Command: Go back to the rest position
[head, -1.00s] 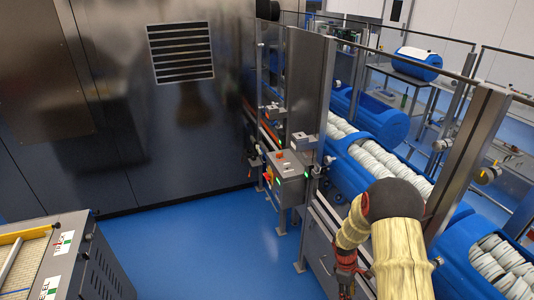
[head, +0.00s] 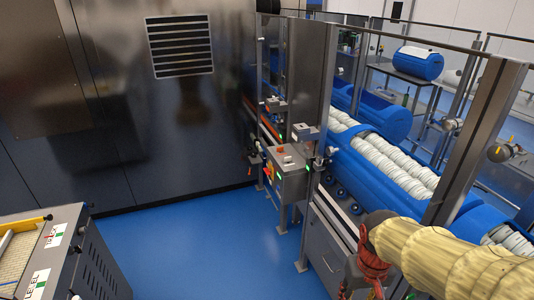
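My arm, in a yellowish ribbed cover, enters the head view at the lower right. My gripper (head: 370,262), with red and dark parts, hangs at the arm's end in front of the conveyor's near side. Its fingertips are too small and too low in the picture to tell open from shut, and nothing held in it can be made out. Behind the arm, blue tub carriers (head: 367,176) filled with rows of whitish rolls (head: 384,160) stand in a line on the conveyor.
A grey control box (head: 291,178) and metal fence posts (head: 478,140) line the conveyor. A cabinet with a belt top (head: 60,255) stands at lower left, a large dark metal machine (head: 100,110) at the back. The blue floor (head: 190,240) between them is clear.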

